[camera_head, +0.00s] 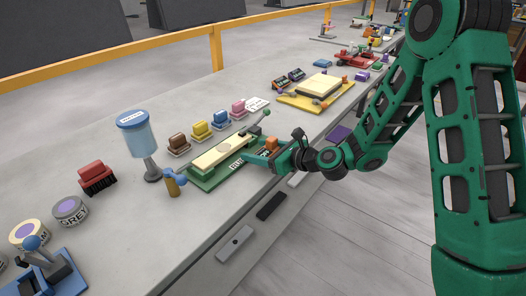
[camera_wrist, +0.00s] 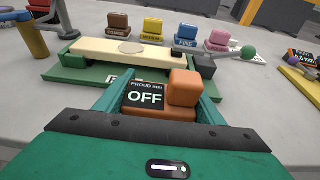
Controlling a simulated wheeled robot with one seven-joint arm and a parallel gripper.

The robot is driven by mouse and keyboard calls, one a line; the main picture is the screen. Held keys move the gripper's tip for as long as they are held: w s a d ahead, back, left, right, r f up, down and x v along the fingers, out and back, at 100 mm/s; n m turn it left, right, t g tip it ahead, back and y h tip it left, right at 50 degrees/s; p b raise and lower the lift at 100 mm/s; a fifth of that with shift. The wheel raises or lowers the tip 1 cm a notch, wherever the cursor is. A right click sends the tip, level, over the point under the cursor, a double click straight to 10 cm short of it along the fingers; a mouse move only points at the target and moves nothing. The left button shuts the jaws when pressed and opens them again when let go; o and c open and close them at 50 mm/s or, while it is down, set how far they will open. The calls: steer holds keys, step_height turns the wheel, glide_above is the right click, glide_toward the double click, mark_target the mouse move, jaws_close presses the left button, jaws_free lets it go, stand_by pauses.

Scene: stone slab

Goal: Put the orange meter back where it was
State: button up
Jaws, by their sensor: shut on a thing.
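The orange meter (camera_wrist: 184,88) sits between the fingers of my gripper (camera_wrist: 158,98) in the wrist view. Its black screen reads "PROUD mm" and "OFF". My gripper is shut on it, close to the front edge of a green base (camera_wrist: 75,75) that carries a long cream block (camera_wrist: 135,50). In the head view the orange meter (camera_head: 271,143) shows small beside my gripper (camera_head: 263,155), at the right end of the green base (camera_head: 205,181). I cannot tell whether its underside touches the slab.
Brown, yellow, blue and pink stamp-like blocks (camera_head: 200,130) stand behind the green base. A lever with a green ball (camera_wrist: 248,51) rises at its right end. A blue-topped dispenser (camera_head: 138,140) stands to the left. A yellow fixture (camera_head: 320,90) is farther along the slab.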

steer(key=shift+f, duration=0.6)
steer(key=o, duration=1.2)
steer(key=shift+o, duration=0.2)
steer(key=shift+d, duration=0.1)
